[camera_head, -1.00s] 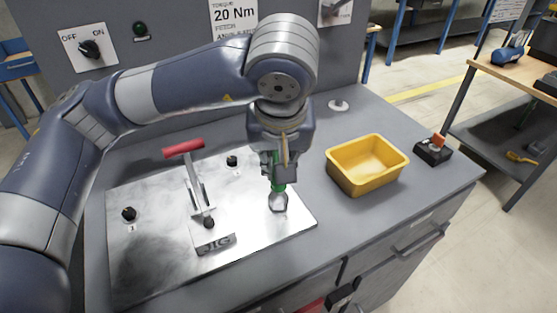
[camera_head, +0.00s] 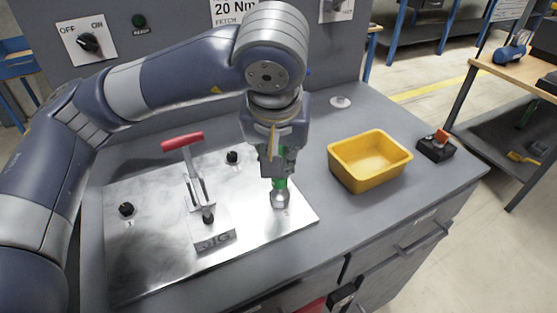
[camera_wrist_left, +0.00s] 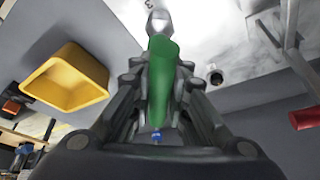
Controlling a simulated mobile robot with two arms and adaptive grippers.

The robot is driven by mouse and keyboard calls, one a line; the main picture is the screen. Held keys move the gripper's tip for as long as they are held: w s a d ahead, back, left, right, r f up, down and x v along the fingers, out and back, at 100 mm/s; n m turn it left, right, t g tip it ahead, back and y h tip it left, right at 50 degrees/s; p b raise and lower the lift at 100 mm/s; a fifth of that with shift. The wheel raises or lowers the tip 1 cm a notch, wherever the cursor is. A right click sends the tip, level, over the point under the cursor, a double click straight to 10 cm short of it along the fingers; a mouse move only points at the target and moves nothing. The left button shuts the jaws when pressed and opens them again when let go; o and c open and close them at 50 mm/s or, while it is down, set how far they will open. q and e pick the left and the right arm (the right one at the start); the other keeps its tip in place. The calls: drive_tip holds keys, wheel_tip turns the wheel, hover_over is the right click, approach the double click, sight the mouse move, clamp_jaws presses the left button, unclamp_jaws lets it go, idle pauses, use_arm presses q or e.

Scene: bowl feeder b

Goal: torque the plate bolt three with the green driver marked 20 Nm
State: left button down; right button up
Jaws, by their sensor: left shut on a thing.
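The metal plate (camera_head: 150,262) lies on the grey bench. My left gripper (camera_head: 278,176) is shut on the green driver (camera_head: 280,184), above the plate's right part. The driver points down, and its silver socket (camera_head: 280,199) is at the plate surface. The driver (camera_wrist_left: 161,80) and socket (camera_wrist_left: 158,22) also show in the left wrist view. Any bolt under the socket is hidden, and I cannot read the driver's torque mark. Other dark bolts stand at the plate's left (camera_head: 126,209) and back (camera_head: 232,157). My right gripper is not in view.
A jig clamp with a red handle (camera_head: 182,141) stands on the plate left of the driver. A yellow bin (camera_head: 368,178) is to the right, with a black block with an orange top (camera_head: 436,147) beyond it. A 20 Nm sign (camera_head: 234,10) hangs behind.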

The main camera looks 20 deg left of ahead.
use_arm(q)
drive_tip(key=shift+f+m, duration=0.15)
drive_tip(key=shift+m, duration=0.15)
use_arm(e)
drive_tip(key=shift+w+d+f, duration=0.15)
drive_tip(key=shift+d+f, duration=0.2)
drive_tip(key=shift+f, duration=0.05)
use_arm(q)
drive_tip(key=shift+m+h+b, duration=0.4)
drive_tip(key=shift+m+b, duration=0.1)
drive_tip(key=shift+m, duration=0.1)
drive_tip(key=shift+m+h+b, duration=0.3)
drive_tip(key=shift+m, duration=0.5)
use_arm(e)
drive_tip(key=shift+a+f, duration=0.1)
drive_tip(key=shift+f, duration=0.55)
